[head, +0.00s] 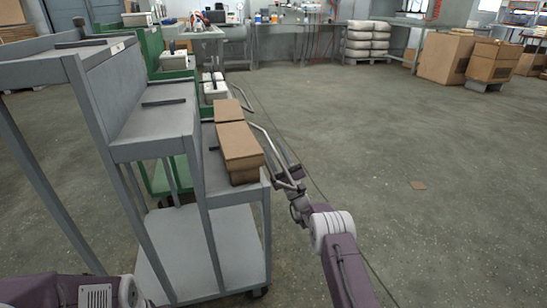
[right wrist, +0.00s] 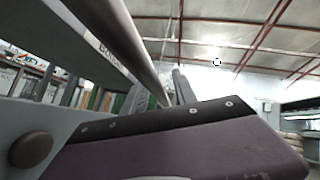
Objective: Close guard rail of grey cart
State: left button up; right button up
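The grey cart (head: 185,127) stands at the left with stepped shelves and a low bottom deck. Its guard rail (head: 268,145), a thin bent metal bar, sticks out from the cart's right side, beside the cardboard boxes. My right gripper (head: 288,165) is at the rail's near end, with its dark fingers close against the bar. In the right wrist view a round metal bar (right wrist: 138,48) runs just above a purple finger with a black edge. Whether the fingers grip the bar is unclear. My left gripper is out of view; only part of my left arm shows at the bottom left.
Cardboard boxes (head: 239,146) lie on the cart's right shelf. A green cart (head: 152,48) stands right behind, with another bent rail (head: 242,96). Open floor lies to the right; stacked cartons (head: 446,57), white sacks (head: 367,40) and workbenches are far back.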

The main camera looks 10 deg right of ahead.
jog(key=shift+w+r, duration=0.15)
jog(key=shift+r, duration=0.05)
grip_shut()
jog(key=shift+f, duration=0.1)
dwell(1.2)
